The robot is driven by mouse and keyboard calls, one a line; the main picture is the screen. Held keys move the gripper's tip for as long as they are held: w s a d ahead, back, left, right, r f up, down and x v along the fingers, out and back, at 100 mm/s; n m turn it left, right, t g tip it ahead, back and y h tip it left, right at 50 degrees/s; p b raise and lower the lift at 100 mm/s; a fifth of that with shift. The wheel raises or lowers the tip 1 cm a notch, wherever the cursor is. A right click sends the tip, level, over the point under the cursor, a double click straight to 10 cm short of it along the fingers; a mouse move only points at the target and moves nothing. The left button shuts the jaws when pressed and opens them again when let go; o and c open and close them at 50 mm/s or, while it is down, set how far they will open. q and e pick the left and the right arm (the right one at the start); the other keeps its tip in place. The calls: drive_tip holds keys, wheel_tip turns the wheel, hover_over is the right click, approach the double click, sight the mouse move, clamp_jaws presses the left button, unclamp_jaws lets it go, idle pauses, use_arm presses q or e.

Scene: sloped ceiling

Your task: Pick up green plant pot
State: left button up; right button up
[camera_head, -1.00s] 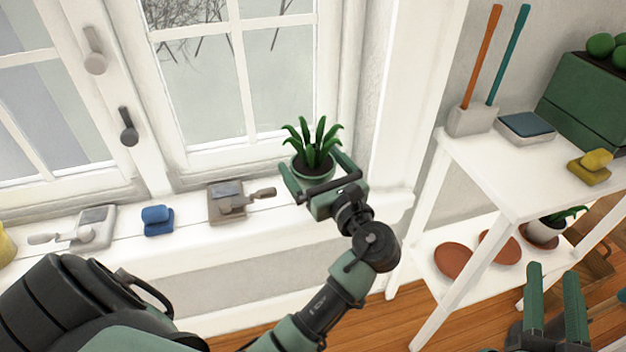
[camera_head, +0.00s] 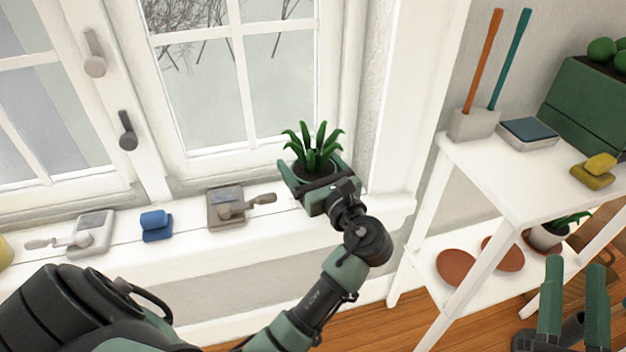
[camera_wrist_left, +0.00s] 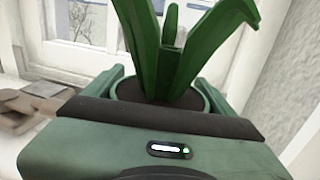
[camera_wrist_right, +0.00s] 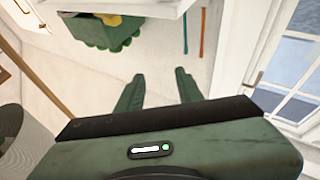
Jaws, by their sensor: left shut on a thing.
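The green plant pot (camera_head: 314,168) with spiky green leaves and dark soil is at the right end of the white windowsill in the head view. My left gripper (camera_head: 313,172) is shut on it, with a finger on each side. In the left wrist view the pot (camera_wrist_left: 203,102) sits between the fingers of the left gripper (camera_wrist_left: 160,95), leaves rising above. Whether the pot's base touches the sill is hidden. My right gripper (camera_head: 575,305) is at the lower right of the head view, fingers apart and empty. It also shows open in the right wrist view (camera_wrist_right: 158,92).
On the sill (camera_head: 175,262) stand a grey-brown tool block (camera_head: 226,207), a blue block (camera_head: 156,225) and a white block (camera_head: 92,232). A white shelf (camera_head: 500,185) stands right, with terracotta saucers (camera_head: 456,267) and a potted plant (camera_head: 547,236) on its lower level. The window is behind.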

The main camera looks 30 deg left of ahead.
use_arm(q)
drive_tip(key=shift+r, duration=0.2)
